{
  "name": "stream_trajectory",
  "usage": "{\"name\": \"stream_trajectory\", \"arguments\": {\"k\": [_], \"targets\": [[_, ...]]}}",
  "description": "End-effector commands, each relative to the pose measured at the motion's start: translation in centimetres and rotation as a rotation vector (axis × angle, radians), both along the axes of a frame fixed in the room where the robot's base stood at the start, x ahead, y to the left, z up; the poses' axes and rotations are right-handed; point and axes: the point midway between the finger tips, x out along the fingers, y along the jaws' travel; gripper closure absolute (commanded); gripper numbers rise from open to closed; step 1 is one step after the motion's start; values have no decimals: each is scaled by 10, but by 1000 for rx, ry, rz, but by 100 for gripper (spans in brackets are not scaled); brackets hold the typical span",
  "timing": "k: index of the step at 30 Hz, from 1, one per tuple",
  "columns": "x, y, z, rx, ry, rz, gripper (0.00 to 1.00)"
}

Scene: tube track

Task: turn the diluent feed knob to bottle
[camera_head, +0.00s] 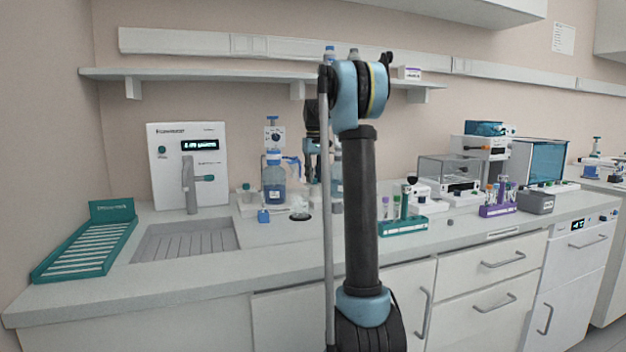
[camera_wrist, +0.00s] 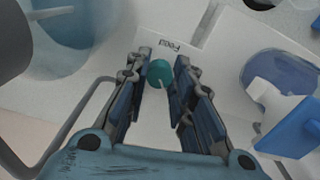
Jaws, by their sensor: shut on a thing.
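A small round teal knob (camera_wrist: 159,72) with a pale pointer mark sits on a white panel (camera_wrist: 172,30) in the wrist view. A label reading "Feed" is printed just beyond it. My gripper (camera_wrist: 162,66) has one finger on each side of the knob and is shut on it. The pale mark lies on the knob's near side, toward my palm. In the head view my gripper (camera_head: 313,160) is partly behind my arm, and the knob is hidden there. A bottle (camera_head: 274,184) with blue liquid and a dispenser top stands left of my gripper.
A teal tube rack (camera_head: 403,226) stands right of my arm. A sink (camera_head: 186,240) and teal drying rack (camera_head: 87,245) lie to the left. In the wrist view, a blue and white part (camera_wrist: 290,125) is close on the right. A shelf (camera_head: 215,75) runs above.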

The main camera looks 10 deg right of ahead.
Motion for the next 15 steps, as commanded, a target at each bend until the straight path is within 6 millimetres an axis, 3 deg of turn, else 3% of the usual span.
{"name": "stream_trajectory", "arguments": {"k": [15], "targets": [[2,-1,1,-1,-4,149,100]]}}
